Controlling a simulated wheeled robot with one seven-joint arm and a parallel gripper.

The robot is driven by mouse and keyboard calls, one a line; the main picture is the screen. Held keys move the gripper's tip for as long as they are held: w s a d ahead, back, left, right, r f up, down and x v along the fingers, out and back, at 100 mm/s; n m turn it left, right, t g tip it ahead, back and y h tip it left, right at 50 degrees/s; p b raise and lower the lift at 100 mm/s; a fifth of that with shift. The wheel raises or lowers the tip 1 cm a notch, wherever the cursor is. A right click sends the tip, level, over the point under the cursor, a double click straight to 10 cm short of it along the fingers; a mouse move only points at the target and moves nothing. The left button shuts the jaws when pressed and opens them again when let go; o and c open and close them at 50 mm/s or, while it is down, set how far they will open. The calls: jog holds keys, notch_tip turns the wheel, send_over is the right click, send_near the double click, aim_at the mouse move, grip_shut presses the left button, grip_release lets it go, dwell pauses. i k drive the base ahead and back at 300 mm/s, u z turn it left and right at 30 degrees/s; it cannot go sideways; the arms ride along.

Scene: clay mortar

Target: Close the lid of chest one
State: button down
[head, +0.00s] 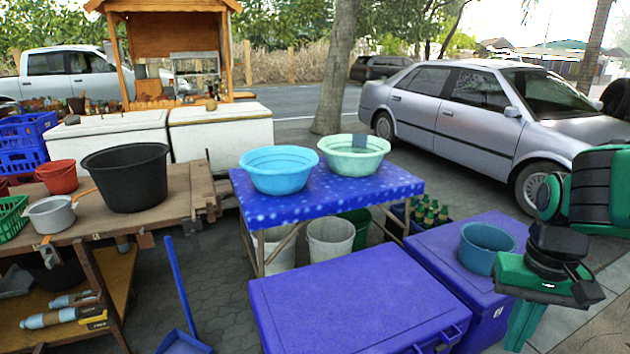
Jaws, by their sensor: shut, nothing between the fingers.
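A large blue-purple chest (350,300) stands in the front middle, with a flat top and latches at its lower right corner. Its lid looks down, but its lower part is cut off by the frame. A second blue-purple chest (436,245) stands behind it to the right, its top flat and bearing a blue basin (487,247). I cannot tell which is chest one, and no raised lid shows. My green and black arm comes in from the right. My gripper (522,328) points down, shut and empty, in front of the right chest's right side in the picture.
A table with a blue cloth (330,208) holds two basins behind the chests. A wooden bench (180,200) with a black tub (126,178) stands left. White chests (222,135) stand farther back. A blue-handled dustpan (180,300) stands left of the front chest. Paving is clear at lower right.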

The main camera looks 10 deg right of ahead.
aim_at(378, 301)
jog(key=z, duration=0.05)
jog(key=i, duration=1)
jog(key=u, duration=0.05)
